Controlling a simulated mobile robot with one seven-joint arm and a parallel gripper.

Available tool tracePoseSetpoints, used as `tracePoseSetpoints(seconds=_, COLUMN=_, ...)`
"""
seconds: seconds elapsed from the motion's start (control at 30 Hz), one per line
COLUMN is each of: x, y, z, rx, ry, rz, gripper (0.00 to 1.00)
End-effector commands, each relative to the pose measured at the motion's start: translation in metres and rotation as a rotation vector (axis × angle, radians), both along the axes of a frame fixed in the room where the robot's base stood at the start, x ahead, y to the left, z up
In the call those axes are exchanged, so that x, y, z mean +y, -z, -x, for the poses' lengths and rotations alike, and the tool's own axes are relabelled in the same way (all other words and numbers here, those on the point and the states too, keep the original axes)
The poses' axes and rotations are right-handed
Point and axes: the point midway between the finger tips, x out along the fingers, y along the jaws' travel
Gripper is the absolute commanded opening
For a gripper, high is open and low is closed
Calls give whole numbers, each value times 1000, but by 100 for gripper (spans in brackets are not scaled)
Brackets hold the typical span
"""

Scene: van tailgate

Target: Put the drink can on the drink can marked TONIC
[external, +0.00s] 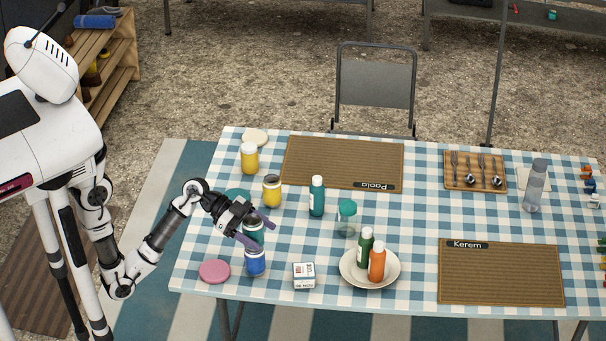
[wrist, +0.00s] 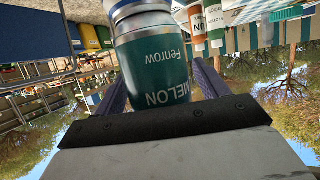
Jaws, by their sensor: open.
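A teal drink can (external: 254,228) marked MELON and Fenrow fills the middle of the wrist view (wrist: 155,62), which is upside down. My gripper (external: 257,232) is open, with one finger on each side of the teal can. A blue drink can (external: 255,263) stands on the table directly below the teal can. The teal can appears to rest upright on it; the wrist view shows a silver rim with a blue line (wrist: 128,8) against its base. I cannot read TONIC on any can.
A pink disc (external: 214,271) and a small white box (external: 304,275) lie near the front edge. A plate (external: 348,270) holds a green and an orange bottle.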

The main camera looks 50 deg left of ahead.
Motion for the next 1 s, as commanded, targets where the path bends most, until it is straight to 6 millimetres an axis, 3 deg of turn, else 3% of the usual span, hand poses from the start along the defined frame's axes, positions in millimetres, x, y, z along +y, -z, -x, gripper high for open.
tracePoseSetpoints(seconds=0.23, x=1, y=-6, z=0, rx=0, ry=-1, rz=0, gripper=73)
tracePoseSetpoints(seconds=0.67, x=78, y=-38, z=38, rx=-4, ry=-6, rz=-1, gripper=73)
tracePoseSetpoints(seconds=0.73, x=83, y=-48, z=42, rx=3, ry=-2, rz=1, gripper=73)
tracePoseSetpoints(seconds=1.0, x=98, y=-51, z=50, rx=1, ry=0, rz=0, gripper=73)
